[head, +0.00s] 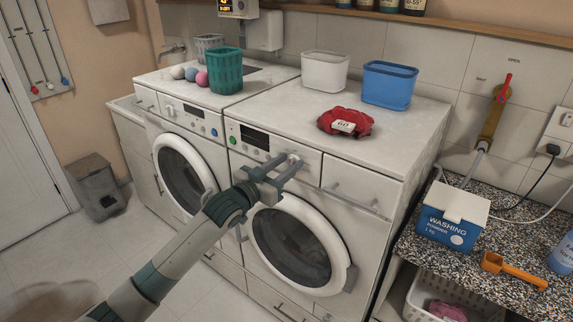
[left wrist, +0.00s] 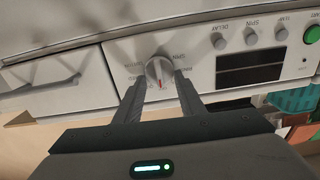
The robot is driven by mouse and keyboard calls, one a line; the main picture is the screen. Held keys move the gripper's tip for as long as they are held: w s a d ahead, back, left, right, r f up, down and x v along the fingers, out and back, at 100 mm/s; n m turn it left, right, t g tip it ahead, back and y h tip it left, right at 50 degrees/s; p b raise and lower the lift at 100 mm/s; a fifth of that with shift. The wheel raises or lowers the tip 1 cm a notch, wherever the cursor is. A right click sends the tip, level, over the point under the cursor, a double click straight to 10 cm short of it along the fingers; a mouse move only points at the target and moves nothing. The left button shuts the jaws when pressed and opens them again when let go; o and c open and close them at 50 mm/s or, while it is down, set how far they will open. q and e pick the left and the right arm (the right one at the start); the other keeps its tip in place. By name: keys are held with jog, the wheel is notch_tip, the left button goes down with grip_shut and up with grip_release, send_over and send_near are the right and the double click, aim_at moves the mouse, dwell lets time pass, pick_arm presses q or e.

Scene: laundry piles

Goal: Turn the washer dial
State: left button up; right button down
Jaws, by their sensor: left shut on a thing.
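The washer dial (left wrist: 159,72) is a round grey knob with a red mark on the front panel of the right-hand washer (head: 262,148). My left gripper (head: 288,165) reaches the panel from the left and is shut on the dial. In the left wrist view my left gripper's two fingers (left wrist: 159,85) stand on either side of the knob. Printed labels ring the knob, partly hidden by the fingers. In the head view the fingers hide most of the dial. My right gripper is in neither view.
A red cloth bundle (head: 346,122), a white bin (head: 325,72) and a blue bin (head: 389,86) stand on the washer top. Beside the dial are a dark display (left wrist: 248,67) and small knobs. A speckled counter (head: 420,262) at right holds a washing powder box (head: 452,218) and orange scoop (head: 513,271).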

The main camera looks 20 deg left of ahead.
pick_arm(q)
jog(key=shift+m, duration=0.3)
jog(key=m, duration=0.2)
jog(key=shift+d+m+p, duration=0.15)
jog(key=shift+m+p, duration=0.2)
jog(key=shift+m, duration=0.05)
jog(key=m, duration=0.4)
jog(key=shift+s+d+m+p, duration=0.1)
jog(key=shift+d+m+p, duration=0.05)
jog(key=shift+m+p, duration=0.2)
jog(key=shift+s+d+f+m+p, duration=0.1)
jog(key=shift+f+m+p, duration=0.1)
jog(key=shift+m, duration=1)
jog(key=shift+w+d+f+m+p, duration=0.1)
jog(key=shift+m+p, duration=0.05)
jog(key=shift+m, duration=1.1)
jog(key=shift+s+f+m+p, duration=0.1)
jog(key=shift+f+m+p, duration=0.1)
jog(key=shift+m, duration=1)
jog(key=o, duration=1)
